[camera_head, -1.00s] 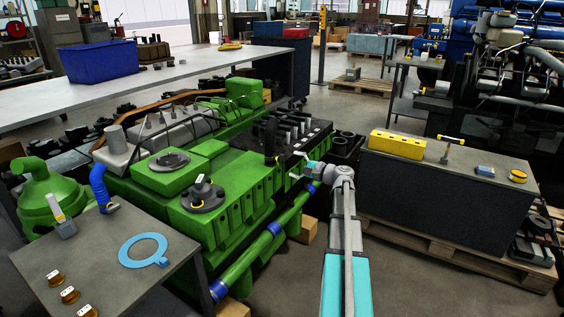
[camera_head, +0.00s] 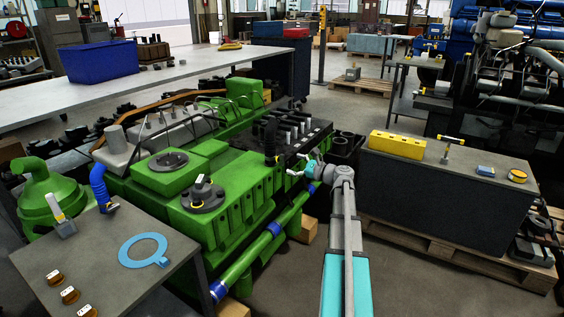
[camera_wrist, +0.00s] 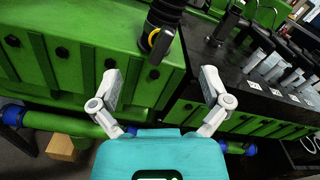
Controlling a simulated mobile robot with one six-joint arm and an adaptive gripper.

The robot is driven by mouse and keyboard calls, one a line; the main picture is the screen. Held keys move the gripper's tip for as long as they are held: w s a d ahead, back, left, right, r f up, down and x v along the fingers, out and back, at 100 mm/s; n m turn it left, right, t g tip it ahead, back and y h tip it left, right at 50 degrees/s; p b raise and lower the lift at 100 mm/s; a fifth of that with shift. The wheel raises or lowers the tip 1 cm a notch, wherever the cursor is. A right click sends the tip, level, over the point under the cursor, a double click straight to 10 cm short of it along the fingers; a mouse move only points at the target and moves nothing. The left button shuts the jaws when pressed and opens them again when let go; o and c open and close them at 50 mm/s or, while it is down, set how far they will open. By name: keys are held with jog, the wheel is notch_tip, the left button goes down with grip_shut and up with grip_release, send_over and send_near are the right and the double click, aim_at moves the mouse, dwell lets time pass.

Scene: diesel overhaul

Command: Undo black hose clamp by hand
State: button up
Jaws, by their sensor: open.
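The black hose (camera_head: 270,138) stands upright on the green engine block. In the wrist view, its ribbed lower part (camera_wrist: 166,12) shows at the top. In the head view, my gripper (camera_head: 299,165) is to the right of the clamp, beside the block's edge.
The green engine block (camera_head: 235,180) fills the space under the hose. Upright cylinders (camera_wrist: 270,58) stand on the black deck to the right. A green pipe with blue bands (camera_head: 262,243) runs along the block's side. A bench (camera_head: 450,178) stands to the right.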

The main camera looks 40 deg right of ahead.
aim_at(283, 160)
jog(key=shift+w+a+m, duration=0.3)
jog(key=shift+w+m, duration=0.45)
jog(key=shift+m, duration=0.15)
jog(key=shift+w+a+m, duration=0.35)
jog(key=shift+w+m, duration=0.45)
jog(key=shift+m, duration=0.1)
jog(key=shift+w+a+m, duration=0.3)
jog(key=shift+w+m, duration=0.45)
jog(key=shift+m, duration=0.15)
grip_shut()
